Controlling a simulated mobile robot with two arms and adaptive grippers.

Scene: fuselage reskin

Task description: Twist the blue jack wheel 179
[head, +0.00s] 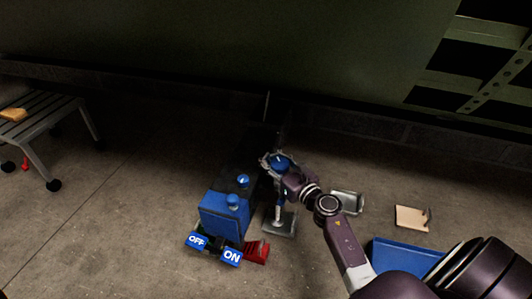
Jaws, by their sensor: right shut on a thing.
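The blue jack wheel (281,163) sits near the middle of the head view, on top of a jack whose blue post and grey square foot (281,223) show below it on the floor. My right gripper (275,161) reaches in from the lower right and is shut on the blue wheel. Its fingers and wrist hide part of the wheel and most of the jack. My left gripper is out of view.
A blue machine (224,216) with blue knobs and OFF and ON labels stands close left of the jack, with a red piece (256,251) beside it. A wheeled bench (45,115) stands at far left. A grey tray (347,202), a tan board (412,218) and a blue tray (405,256) lie right.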

